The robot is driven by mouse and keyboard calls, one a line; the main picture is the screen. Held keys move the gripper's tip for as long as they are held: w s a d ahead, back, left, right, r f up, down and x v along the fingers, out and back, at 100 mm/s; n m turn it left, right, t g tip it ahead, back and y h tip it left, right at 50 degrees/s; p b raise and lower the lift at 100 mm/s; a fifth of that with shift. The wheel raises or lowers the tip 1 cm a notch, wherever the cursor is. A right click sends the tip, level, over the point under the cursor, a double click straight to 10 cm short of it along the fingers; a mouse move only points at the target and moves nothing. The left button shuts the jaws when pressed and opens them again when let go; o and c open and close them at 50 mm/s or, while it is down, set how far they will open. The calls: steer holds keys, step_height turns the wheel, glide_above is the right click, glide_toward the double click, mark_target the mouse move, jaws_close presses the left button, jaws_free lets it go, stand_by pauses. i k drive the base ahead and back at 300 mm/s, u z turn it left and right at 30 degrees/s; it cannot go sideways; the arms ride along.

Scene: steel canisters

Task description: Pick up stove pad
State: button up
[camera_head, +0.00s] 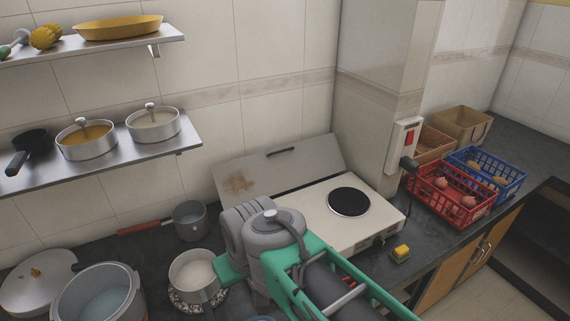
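A round, speckled black-and-white pad (183,302), which looks like the stove pad, lies on the dark counter at the lower middle-left. A light pot (193,270) stands on it and covers most of it; only part of its rim shows. My grey and green arm reaches in from the lower right, just right of the pot. I cannot make out my gripper's fingers; they are outside the picture or hidden by the arm.
A white stove (360,222) with a black hotplate (349,202) stands behind my arm. A red-handled saucepan (190,221) and large pot (97,298) flank the light pot. A yellow sponge (401,251) lies near the front edge. Red (452,206) and blue (510,180) crates stand right.

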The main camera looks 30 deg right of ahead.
mark_target(401, 253)
steer(key=z, duration=0.5)
steer(key=k, duration=1.25)
steer(key=z, duration=0.55)
steer(key=i, duration=1)
steer(key=z, duration=0.6)
